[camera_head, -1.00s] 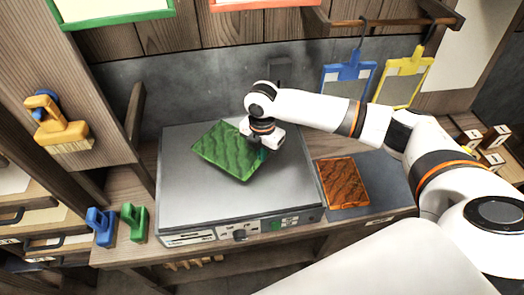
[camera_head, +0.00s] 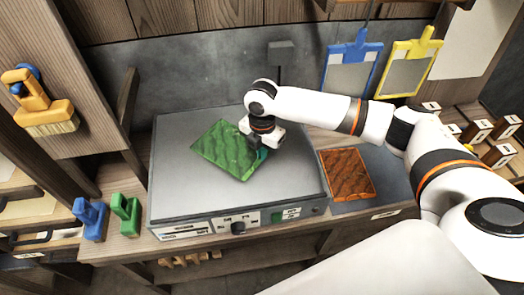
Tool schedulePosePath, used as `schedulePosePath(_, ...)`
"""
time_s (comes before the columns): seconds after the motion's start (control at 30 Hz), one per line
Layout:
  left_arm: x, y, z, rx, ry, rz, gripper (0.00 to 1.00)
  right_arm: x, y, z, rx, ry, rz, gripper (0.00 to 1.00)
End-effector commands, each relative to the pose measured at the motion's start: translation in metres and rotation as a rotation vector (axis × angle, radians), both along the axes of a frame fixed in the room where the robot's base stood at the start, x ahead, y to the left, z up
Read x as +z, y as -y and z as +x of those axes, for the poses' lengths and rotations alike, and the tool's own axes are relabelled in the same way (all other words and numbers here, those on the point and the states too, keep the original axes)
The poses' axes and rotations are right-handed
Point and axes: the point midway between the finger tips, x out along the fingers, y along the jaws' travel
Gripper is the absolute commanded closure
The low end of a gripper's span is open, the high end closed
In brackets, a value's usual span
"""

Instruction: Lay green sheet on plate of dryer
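The green sheet (camera_head: 226,150) is a wavy, textured square over the middle of the grey plate of the dryer (camera_head: 185,195). My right gripper (camera_head: 262,153) is at the sheet's right edge, and its fingers are partly hidden by its own body. The sheet appears held at that edge. I cannot tell whether the sheet touches the plate or hovers just above it. The dryer has a front panel (camera_head: 236,222) with a dark knob and a green button. My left gripper is not in view.
An orange-brown sheet (camera_head: 346,174) lies on a dark mat (camera_head: 385,178) right of the dryer. Blue (camera_head: 90,218) and green (camera_head: 126,213) clips stand at the left. Blue (camera_head: 351,68) and yellow (camera_head: 408,66) framed moulds hang behind. Small wooden blocks (camera_head: 478,130) sit at the right.

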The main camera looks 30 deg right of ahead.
Motion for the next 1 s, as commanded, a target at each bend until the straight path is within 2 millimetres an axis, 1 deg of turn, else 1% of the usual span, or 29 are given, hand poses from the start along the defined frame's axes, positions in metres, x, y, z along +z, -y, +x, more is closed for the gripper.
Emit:
schedulePosePath(0.27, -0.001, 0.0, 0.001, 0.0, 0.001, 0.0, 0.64, -0.004, 0.0, 0.0, 0.0, 0.0, 0.0, 1.0)
schedulePosePath(0.3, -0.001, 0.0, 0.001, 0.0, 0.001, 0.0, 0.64, -0.003, 0.0, 0.0, 0.0, 0.0, 0.0, 0.9)
schedulePosePath(0.37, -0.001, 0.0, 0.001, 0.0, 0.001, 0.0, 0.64, -0.003, 0.0, 0.0, 0.0, 0.0, 0.0, 0.8)
schedulePosePath(0.4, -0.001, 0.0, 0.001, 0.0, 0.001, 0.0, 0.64, -0.003, 0.0, 0.0, 0.0, 0.0, 0.0, 0.74)
schedulePosePath(0.43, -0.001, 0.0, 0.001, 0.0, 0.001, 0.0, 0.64, -0.003, 0.0, 0.0, 0.0, 0.0, 0.0, 0.71)
schedulePosePath(0.67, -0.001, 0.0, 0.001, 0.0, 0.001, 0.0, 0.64, -0.003, 0.0, 0.0, 0.0, 0.0, 0.0, 0.71)
schedulePosePath(0.77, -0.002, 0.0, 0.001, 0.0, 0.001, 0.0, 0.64, 0.0, 0.0, 0.001, 0.0, 0.002, 0.001, 0.71)
schedulePosePath(0.87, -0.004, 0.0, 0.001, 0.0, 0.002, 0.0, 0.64, 0.011, 0.0, 0.002, -0.001, 0.004, 0.0, 0.71)
schedulePosePath(0.97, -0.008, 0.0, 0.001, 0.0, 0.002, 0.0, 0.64, 0.029, 0.0, 0.001, 0.0, 0.005, 0.001, 0.71)
schedulePosePath(1.0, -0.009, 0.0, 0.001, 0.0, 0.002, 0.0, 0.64, 0.038, 0.0, 0.002, 0.001, 0.006, 0.001, 0.71)
